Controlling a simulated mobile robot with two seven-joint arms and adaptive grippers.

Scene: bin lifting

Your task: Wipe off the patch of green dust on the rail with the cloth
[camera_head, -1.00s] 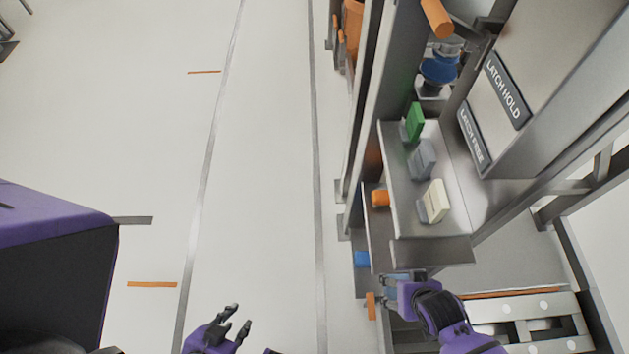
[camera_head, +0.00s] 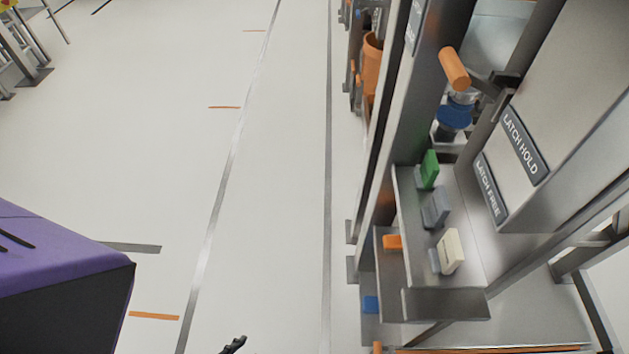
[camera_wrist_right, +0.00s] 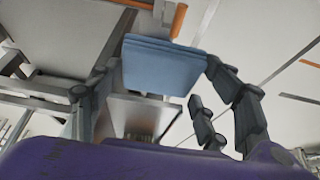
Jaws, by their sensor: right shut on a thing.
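A folded light-blue cloth (camera_wrist_right: 160,68) shows in the right wrist view, between the dark fingers of my right gripper (camera_wrist_right: 160,82). The gripper is shut on it. My right gripper is outside the head view. Only a dark fingertip of my left gripper (camera_head: 234,345) shows at the bottom edge of the head view, so its opening is hidden. I cannot make out a patch of green dust in either view, nor tell which metal part is the rail.
A grey shelf (camera_head: 470,268) on the metal frame at right holds a green block (camera_head: 429,169), a grey block (camera_head: 436,207) and a cream block (camera_head: 451,251). An orange handle (camera_head: 455,68) sticks out above. The floor between is clear.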

